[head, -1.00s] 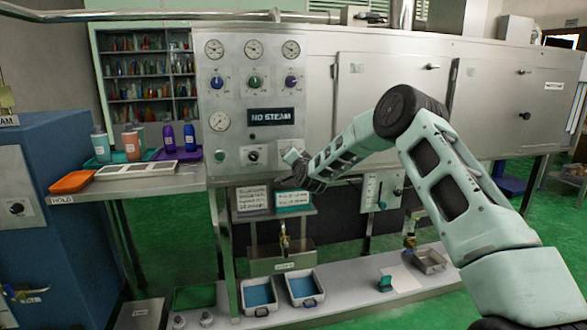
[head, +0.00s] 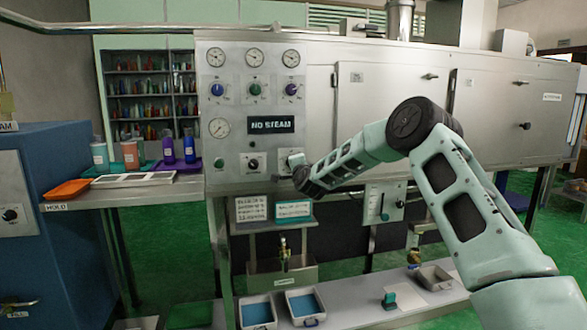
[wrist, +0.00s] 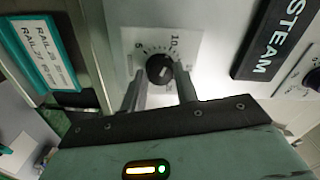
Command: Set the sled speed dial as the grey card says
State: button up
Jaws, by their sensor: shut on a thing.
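A black dial (wrist: 160,68) with a printed number scale sits on a pale plate in the wrist view. My gripper (wrist: 159,75) has one finger on each side of it and is shut on it. The dial's pale mark shows, but I cannot tell which number it points at. In the head view my gripper (head: 296,165) is at the lower right of the steel panel and hides most of this dial. The grey card (head: 252,209) stands below the panel; its lines are too small to read. A teal-edged card (head: 293,209) stands beside it.
A second black dial (head: 253,163) is left of my gripper. The NO STEAM display (head: 271,124) is just above. A lever plate (head: 384,203) is at the lower right. Bottles and an orange tray (head: 68,189) are on the left shelf.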

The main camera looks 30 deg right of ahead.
jog(key=shift+d, duration=0.1)
jog(key=o, duration=1)
jog(key=shift+s, duration=0.1)
jog(key=b+v, duration=0.1)
jog(key=v, duration=1.6)
jog(key=shift+s, duration=0.15)
